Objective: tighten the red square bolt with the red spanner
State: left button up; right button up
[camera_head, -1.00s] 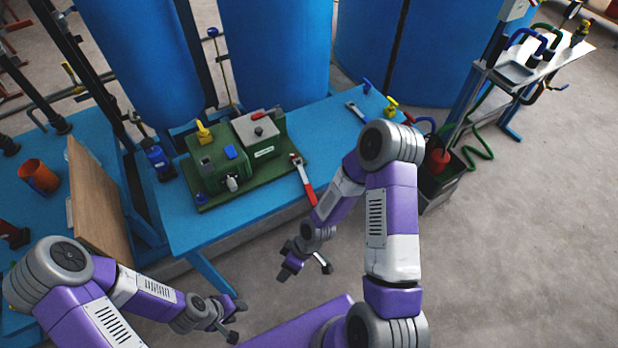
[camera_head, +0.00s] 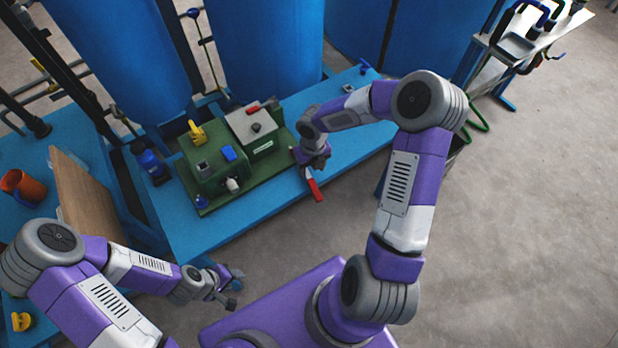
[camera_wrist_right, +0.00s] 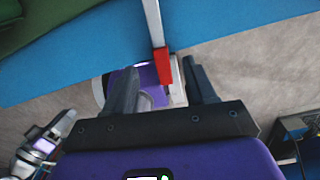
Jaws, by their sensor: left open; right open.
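The red spanner (camera_head: 314,188) lies on the blue bench, its red handle pointing towards the front edge. My right gripper (camera_head: 312,177) is open above it and hides the spanner's head in the head view. In the right wrist view the red handle end (camera_wrist_right: 162,68) shows between the open fingers, with the grey shaft running up out of view; I cannot tell if they touch. A small red piece (camera_head: 253,108) sits on the grey top of the green machine; I cannot tell if it is the red square bolt. My left gripper (camera_head: 234,289) is open, empty, away from the bench.
The blue bench (camera_head: 205,232) carries the green machine (camera_head: 215,180) with a yellow piece (camera_head: 197,132) and a blue square (camera_head: 229,153) on it. Large blue tanks (camera_head: 265,45) stand behind. A wooden board (camera_head: 82,195) leans at left.

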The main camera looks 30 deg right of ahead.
aim_at(311, 179)
notch_tip(311, 179, down, 6)
jog(key=b, duration=0.2)
jog(key=shift+f+b, duration=0.15)
jog(key=shift+b, duration=0.25)
jog(key=shift+c, duration=0.6)
grip_shut()
